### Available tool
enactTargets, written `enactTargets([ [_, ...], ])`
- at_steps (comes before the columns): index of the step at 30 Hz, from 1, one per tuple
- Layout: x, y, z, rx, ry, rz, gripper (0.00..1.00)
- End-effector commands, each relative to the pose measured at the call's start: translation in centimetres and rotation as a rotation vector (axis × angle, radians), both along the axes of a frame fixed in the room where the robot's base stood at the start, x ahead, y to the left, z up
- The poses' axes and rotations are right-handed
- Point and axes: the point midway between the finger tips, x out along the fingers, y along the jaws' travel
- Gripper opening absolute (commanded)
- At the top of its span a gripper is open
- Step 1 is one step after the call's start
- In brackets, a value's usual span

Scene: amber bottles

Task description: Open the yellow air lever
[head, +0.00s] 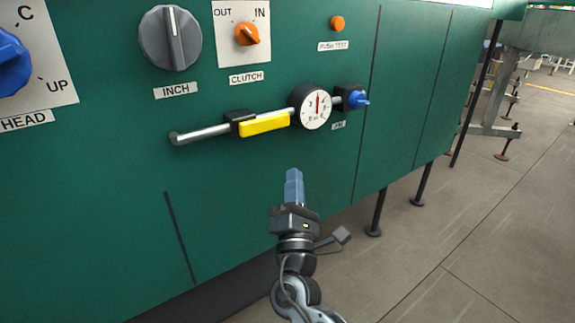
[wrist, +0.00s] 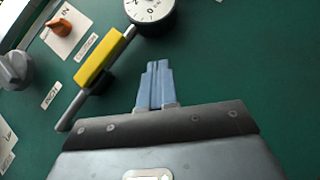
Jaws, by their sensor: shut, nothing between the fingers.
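The yellow air lever (head: 264,124) is a yellow bar on a silver pipe, on the green panel. It lies along the pipe, left of the round white gauge (head: 316,107). In the wrist view the yellow lever (wrist: 97,60) is up and left of my fingers. My gripper (head: 293,173) is shut and empty, its blue fingers together, below the lever and apart from it. The gripper also shows in the wrist view (wrist: 157,66), pointing toward the green panel.
A blue knob (head: 358,99) sits right of the gauge. Above are the orange clutch switch (head: 247,34), the grey inch dial (head: 170,38) and an orange button (head: 337,23). The green panel (head: 240,185) below the pipe is mostly bare. Open floor lies to the right.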

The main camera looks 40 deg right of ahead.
Motion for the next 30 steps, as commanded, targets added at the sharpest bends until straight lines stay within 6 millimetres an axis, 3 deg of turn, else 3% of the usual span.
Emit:
enactTargets([
  [3, -1.7, 0.0, -1.7, -0.001, 0.004, 0.0, 0.0],
  [10, -3.4, 0.1, -3.4, -0.001, 0.002, 0.001, 0.0],
  [30, -3.7, 0.1, -3.7, 0.001, 0.001, 0.001, 0.0],
])
